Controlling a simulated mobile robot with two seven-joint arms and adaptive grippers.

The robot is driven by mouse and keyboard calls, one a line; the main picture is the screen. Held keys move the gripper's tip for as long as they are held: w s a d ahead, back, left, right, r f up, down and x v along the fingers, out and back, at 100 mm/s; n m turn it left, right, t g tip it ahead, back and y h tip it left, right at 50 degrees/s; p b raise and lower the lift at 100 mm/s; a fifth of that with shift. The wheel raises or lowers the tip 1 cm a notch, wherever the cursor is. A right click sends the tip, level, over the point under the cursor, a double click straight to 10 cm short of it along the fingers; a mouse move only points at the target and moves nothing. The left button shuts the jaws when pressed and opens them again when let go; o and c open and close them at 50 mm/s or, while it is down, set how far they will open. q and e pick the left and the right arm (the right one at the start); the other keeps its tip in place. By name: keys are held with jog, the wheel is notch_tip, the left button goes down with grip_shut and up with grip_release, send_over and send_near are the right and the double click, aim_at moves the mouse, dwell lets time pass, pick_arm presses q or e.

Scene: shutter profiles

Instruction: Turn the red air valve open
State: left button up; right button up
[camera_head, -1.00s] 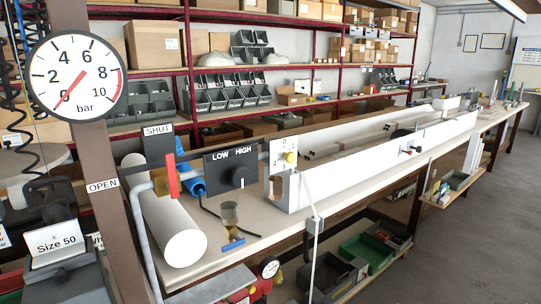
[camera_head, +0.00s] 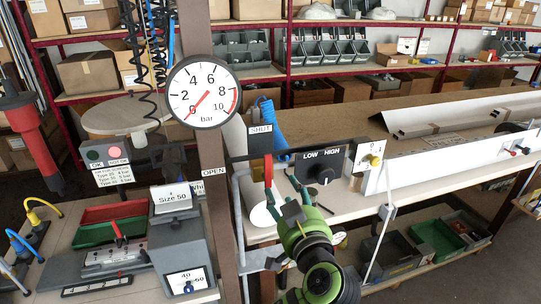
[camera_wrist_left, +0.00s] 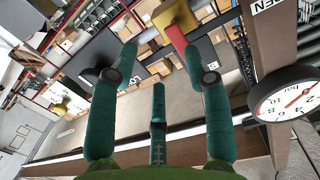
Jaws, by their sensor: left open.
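The red valve handle (camera_head: 268,170) stands upright below the SHUT label (camera_head: 261,129), beside the brown post. The OPEN label (camera_head: 213,171) is on the post to its left. The round bar gauge (camera_head: 204,92) above has its red needle near 0. My left gripper (camera_head: 289,204), with dark green fingers, is open just below and right of the handle. In the left wrist view the red handle (camera_wrist_left: 177,38) shows beyond the tip of the right-hand finger, and the fingers have nothing between them. Contact with the handle cannot be told. My right gripper is not in view.
The grey Size 50 unit (camera_head: 178,235) stands left of the post. A long white profile (camera_head: 450,160) lies along the bench.

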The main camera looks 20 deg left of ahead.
aim_at(270, 166)
pick_arm(q)
jog(key=shift+n+y, duration=0.4)
jog(key=shift+n, duration=0.5)
jog(key=r, duration=0.1)
jog(key=s+r, duration=0.1)
jog(key=r, duration=0.1)
jog(key=a+r+p, duration=0.1)
jog(key=shift+s+r, duration=0.15)
jog(key=shift+r, duration=0.25)
jog(key=p+x, duration=0.3)
jog(key=x, duration=0.2)
jog(key=shift+a, duration=0.1)
jog(key=shift+w+a+f+p, duration=0.2)
jog(key=shift+w+a+p, duration=0.1)
jog(key=shift+w, duration=0.3)
grip_shut()
